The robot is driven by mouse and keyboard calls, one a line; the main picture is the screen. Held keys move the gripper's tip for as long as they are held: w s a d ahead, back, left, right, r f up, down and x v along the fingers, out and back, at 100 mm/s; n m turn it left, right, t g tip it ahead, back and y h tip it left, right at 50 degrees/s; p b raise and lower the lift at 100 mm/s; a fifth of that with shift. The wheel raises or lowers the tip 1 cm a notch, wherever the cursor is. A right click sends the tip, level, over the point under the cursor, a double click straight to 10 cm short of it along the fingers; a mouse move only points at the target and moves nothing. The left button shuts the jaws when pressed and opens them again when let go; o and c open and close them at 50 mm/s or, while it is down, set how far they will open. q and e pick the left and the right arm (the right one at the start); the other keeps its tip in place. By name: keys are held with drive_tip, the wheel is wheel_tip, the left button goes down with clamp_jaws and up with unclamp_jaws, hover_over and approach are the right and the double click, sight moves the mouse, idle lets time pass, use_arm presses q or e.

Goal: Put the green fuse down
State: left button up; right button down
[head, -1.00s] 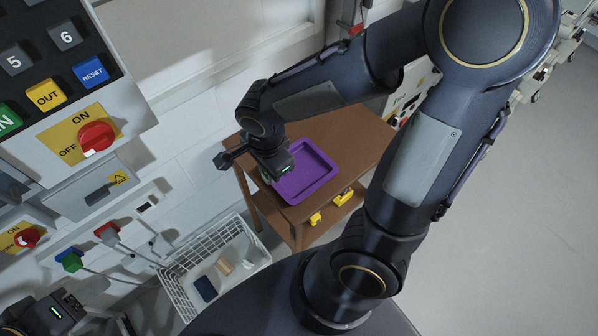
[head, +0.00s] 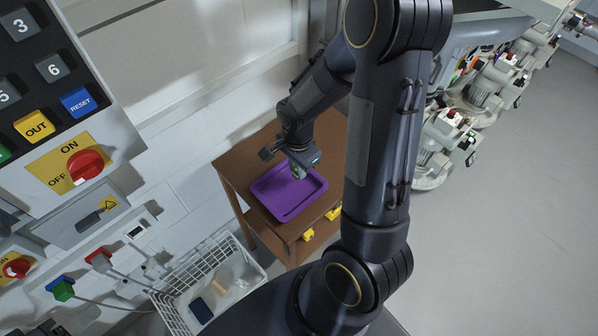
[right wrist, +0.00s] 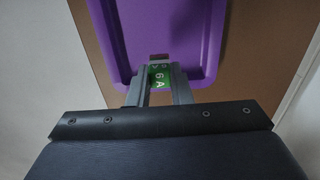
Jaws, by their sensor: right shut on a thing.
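The green fuse (right wrist: 160,76), with white letters on it, sits between the fingertips of my right gripper (right wrist: 159,84) in the right wrist view. My right gripper (head: 299,170) is shut on it and points down over the purple tray (head: 268,206). In the right wrist view the fuse overlaps the near rim of the tray (right wrist: 109,42). I cannot tell whether the fuse touches the tray. In the head view the gripper mostly hides the fuse. My left gripper's fingers are not in view.
The tray lies on a brown wooden table (head: 234,172) against the white wall. Yellow items (head: 333,212) sit on its lower shelf. A white wire basket (head: 182,312) with small items stands to the left. The tray's inside looks empty.

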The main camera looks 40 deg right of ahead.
drive_tip(key=f, duration=0.3)
drive_tip(key=shift+w+d+f, duration=0.1)
drive_tip(key=shift+d+f, duration=0.2)
drive_tip(key=shift+f, duration=0.05)
drive_tip(key=c, duration=1.3)
unclamp_jaws()
drive_tip(key=shift+r, duration=0.1)
wheel_tip(320, 180, up, 12)
drive_tip(key=shift+f, duration=0.15)
drive_tip(key=s+a+r+n+t+y, duration=0.3)
drive_tip(key=s+a+r+n+t, duration=0.2)
drive_tip(key=s+a+r+n, duration=0.5)
drive_tip(key=s+r+n, duration=0.1)
drive_tip(key=s+n, duration=0.2)
drive_tip(key=n, duration=0.2)
drive_tip(key=shift+s+a+r+t+y, duration=0.2)
drive_tip(key=shift+t+y, duration=0.1)
drive_tip(key=shift+y, duration=0.1)
